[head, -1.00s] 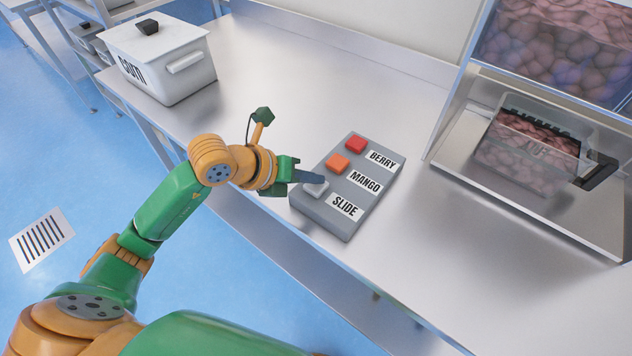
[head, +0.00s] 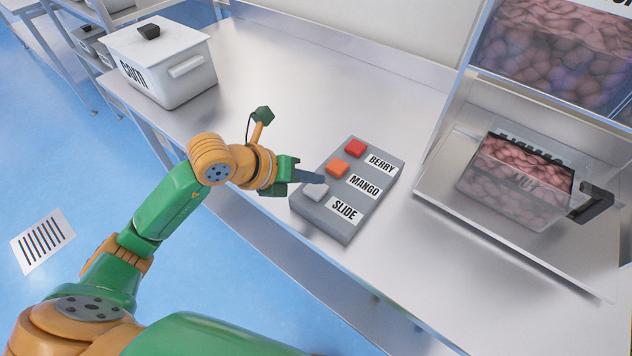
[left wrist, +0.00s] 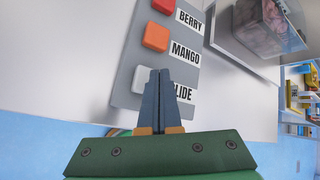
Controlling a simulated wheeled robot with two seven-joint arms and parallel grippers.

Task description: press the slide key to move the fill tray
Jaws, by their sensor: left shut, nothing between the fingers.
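The grey key panel (head: 372,203) lies on the steel counter with a red BERRY key (head: 355,147), an orange MANGO key (head: 338,169) and a white SLIDE key (head: 316,191). My left gripper (head: 322,179) is shut and empty, its tips just above the white key's edge. In the left wrist view, the shut fingers (left wrist: 159,75) cover part of the SLIDE label, beside the white key (left wrist: 140,84). I cannot tell whether they touch it. The clear fill tray (head: 515,185), with reddish contents and a black handle, is on the metal slide at the right. My right gripper is out of view.
A clear bin of reddish fruit (head: 560,50) is above the tray. The counter (head: 290,90) behind the panel is clear. A striped sheet (head: 43,241) is on the floor.

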